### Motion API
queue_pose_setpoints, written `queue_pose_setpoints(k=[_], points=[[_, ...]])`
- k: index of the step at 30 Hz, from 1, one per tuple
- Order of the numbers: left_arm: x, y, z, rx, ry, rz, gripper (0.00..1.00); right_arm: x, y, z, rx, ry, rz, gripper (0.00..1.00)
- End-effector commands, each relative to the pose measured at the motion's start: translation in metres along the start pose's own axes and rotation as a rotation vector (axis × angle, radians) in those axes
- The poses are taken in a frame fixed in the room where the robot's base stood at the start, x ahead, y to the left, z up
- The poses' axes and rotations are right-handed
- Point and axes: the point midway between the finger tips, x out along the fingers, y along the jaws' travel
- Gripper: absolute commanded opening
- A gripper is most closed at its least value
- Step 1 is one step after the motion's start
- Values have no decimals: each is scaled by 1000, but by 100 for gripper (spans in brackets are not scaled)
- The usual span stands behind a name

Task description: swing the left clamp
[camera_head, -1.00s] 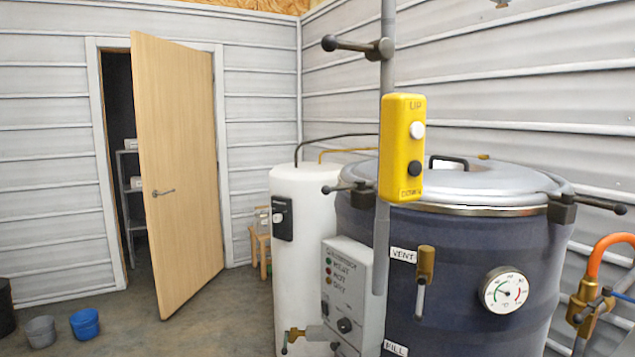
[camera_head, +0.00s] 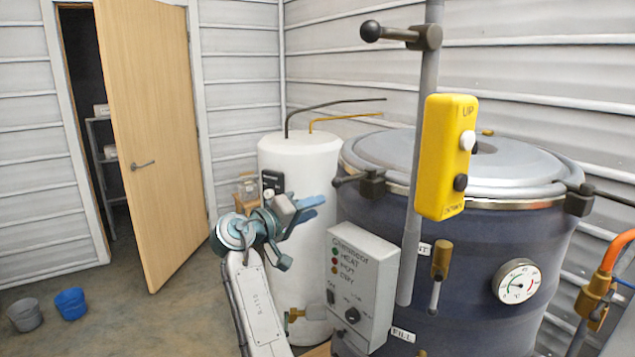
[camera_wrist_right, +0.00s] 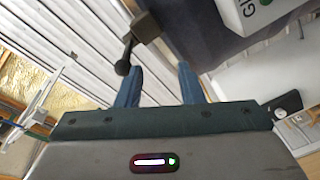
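The left clamp (camera_head: 372,185) is a dark block at the left of the drum's lid rim. Its short lever with a ball knob points left. My right gripper (camera_head: 314,208), with blue fingers, is left of the clamp and a little lower, apart from it in the head view. In the right wrist view the clamp (camera_wrist_right: 145,27) is beyond the fingertips, with its knob close to the left finger's tip; I cannot tell whether they touch. The right gripper (camera_wrist_right: 158,76) is open, with nothing held between its fingers. My left gripper is not in view.
The yellow up/down box (camera_head: 446,157) hangs on a grey pole (camera_head: 411,250) in front of the drum (camera_head: 470,265). A grey control box (camera_head: 362,285) and a white tank (camera_head: 300,170) stand near my right arm. A second clamp (camera_head: 579,199) is at the lid's right.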

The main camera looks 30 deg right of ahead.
Motion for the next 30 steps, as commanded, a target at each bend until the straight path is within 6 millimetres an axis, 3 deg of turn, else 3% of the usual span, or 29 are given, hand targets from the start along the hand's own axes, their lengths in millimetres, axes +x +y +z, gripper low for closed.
queue_pose_setpoints(k=[1, 3, 6, 11, 21, 30], points=[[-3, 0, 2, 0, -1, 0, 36, -4, 24, -5, 29, -21, 25, 34], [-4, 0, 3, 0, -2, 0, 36, -6, 44, -6, 50, -44, 52, 34], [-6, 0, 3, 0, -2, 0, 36, -4, 56, -7, 62, -58, 68, 34], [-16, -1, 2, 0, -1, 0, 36, 16, 59, -6, 60, -60, 71, 34], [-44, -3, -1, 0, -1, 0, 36, 79, 63, -3, 59, -57, 70, 34], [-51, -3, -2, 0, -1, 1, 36, 100, 60, 0, 59, -56, 67, 34]])
